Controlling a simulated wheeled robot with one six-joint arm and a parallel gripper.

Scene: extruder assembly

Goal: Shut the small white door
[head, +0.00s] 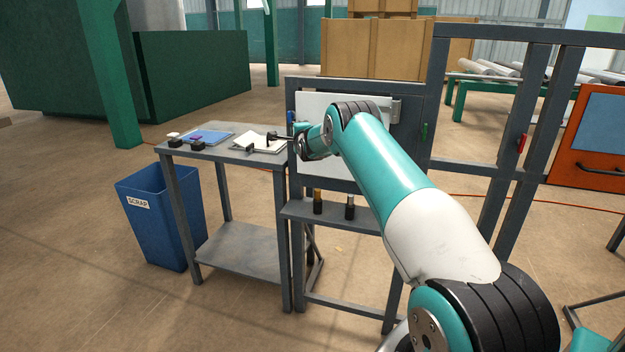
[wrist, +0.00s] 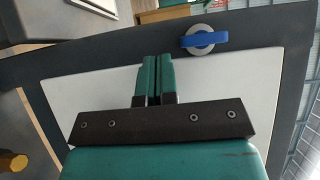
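The small white door (head: 312,104) is a flat pale panel at the grey frame, partly hidden behind my arm in the head view. A hinge (head: 396,111) shows at its right edge. In the wrist view the white door (wrist: 85,88) fills much of the picture behind my gripper (wrist: 158,60). It looks near flush with the dark frame; a small gap cannot be ruled out. A blue latch handle (wrist: 205,40) sits on the frame just beyond the door's edge. My gripper's two teal fingers are together and empty, in front of the door; contact cannot be told.
A grey side table (head: 232,153) with papers and small parts stands left of the frame. A blue scrap bin (head: 160,215) is beside it. A shelf (head: 335,215) below the door holds two small cylinders (head: 318,201).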

